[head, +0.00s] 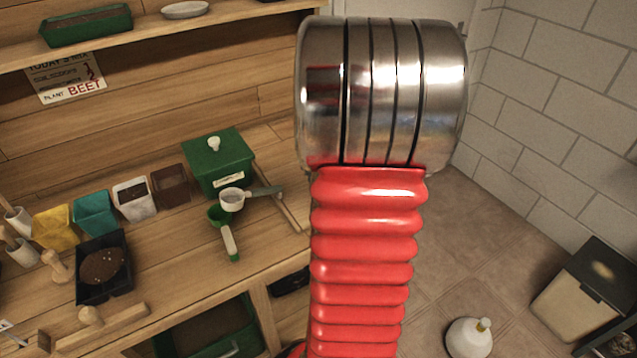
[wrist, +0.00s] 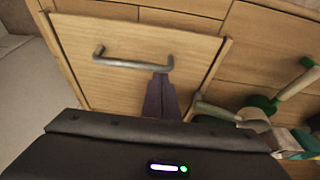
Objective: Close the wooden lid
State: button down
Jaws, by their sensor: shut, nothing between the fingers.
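The wooden lid (wrist: 135,85) is a pale wood panel with a bent metal bar handle (wrist: 130,62), seen in the wrist view. It lies between raised wooden side rails; I cannot tell from this angle whether it is fully down. My gripper (wrist: 161,82) is shut and empty, its dark fingers together over the lid. The fingertips are at the right end of the handle; whether they touch it is unclear. In the head view my arm hides the lid and the gripper; only a wooden rail (head: 286,200) shows beside it.
Scoops with green and grey handles (head: 231,240) lie left of the rail, close by the gripper's right in the wrist view (wrist: 297,82). A green box (head: 218,165) stands behind them. Floor lies right of the bench.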

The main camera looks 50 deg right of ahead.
jog(key=shift+s+a+f, duration=0.2)
jog(key=shift+s+f, duration=0.05)
jog(key=shift+s, duration=0.05)
jog(key=shift+r, duration=0.1)
jog(key=v, duration=1.3)
jog(key=shift+w+r, duration=0.15)
jog(key=shift+r, duration=0.3)
jog(key=shift+d, duration=0.15)
jog(key=w+a+r+n, duration=0.1)
jog(key=w+a+r, duration=0.1)
jog(key=a, duration=0.8)
jog(key=w+a+r+n, duration=0.1)
jog(key=w+a, duration=0.2)
jog(key=a, duration=0.7)
jog(key=s+a+n+t, duration=0.1)
jog(key=s+a, duration=0.2)
jog(key=a, duration=0.5)
jog(key=s+a+n+y, duration=0.1)
jog(key=s+a, duration=0.2)
jog(key=a, duration=0.6)
jog(key=shift+f+t+y, duration=0.3)
jog(key=shift+t, duration=0.1)
